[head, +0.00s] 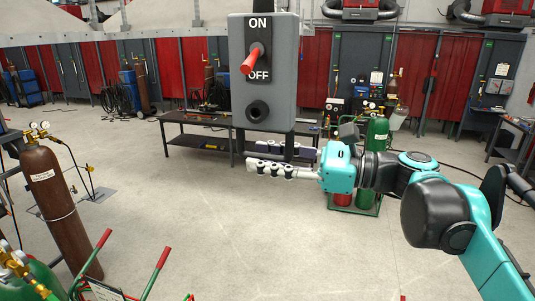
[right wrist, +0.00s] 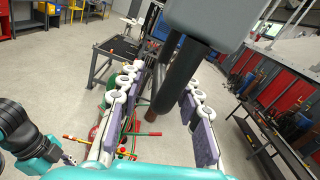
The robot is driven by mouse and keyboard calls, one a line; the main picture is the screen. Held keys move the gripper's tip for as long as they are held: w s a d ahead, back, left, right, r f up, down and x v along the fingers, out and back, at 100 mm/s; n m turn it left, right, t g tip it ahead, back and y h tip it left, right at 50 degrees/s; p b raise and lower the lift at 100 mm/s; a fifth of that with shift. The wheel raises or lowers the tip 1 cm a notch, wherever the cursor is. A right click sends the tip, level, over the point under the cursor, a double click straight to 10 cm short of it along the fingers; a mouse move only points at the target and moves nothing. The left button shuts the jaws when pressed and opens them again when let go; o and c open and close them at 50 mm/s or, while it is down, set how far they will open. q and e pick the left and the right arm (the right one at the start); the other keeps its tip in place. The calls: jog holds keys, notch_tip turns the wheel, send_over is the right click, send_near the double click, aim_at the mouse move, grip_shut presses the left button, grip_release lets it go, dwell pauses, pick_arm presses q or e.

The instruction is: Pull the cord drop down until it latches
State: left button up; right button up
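A grey control box (head: 283,30) hangs at upper centre in the head view, with ON and OFF labels, a red lever (head: 252,60) and a dark round socket. The dark cord drop (head: 290,146) hangs from under the box; it also shows as a thick rod in the right wrist view (right wrist: 180,78). My right gripper (head: 286,162) is open below the box, its fingers on either side of the rod. In the right wrist view the fingers look apart from the rod; contact cannot be made out. My left gripper is not in the head view.
A dark workbench (head: 195,120) stands behind the box. A brown cylinder (head: 50,195) and green cart handles (head: 152,270) are at front left. The central floor is clear.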

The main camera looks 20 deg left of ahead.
grip_shut()
jog(key=shift+f, duration=0.1)
notch_tip(320, 180, down, 37)
jog(key=b, duration=2)
jog(key=shift+b, duration=0.35)
grip_release()
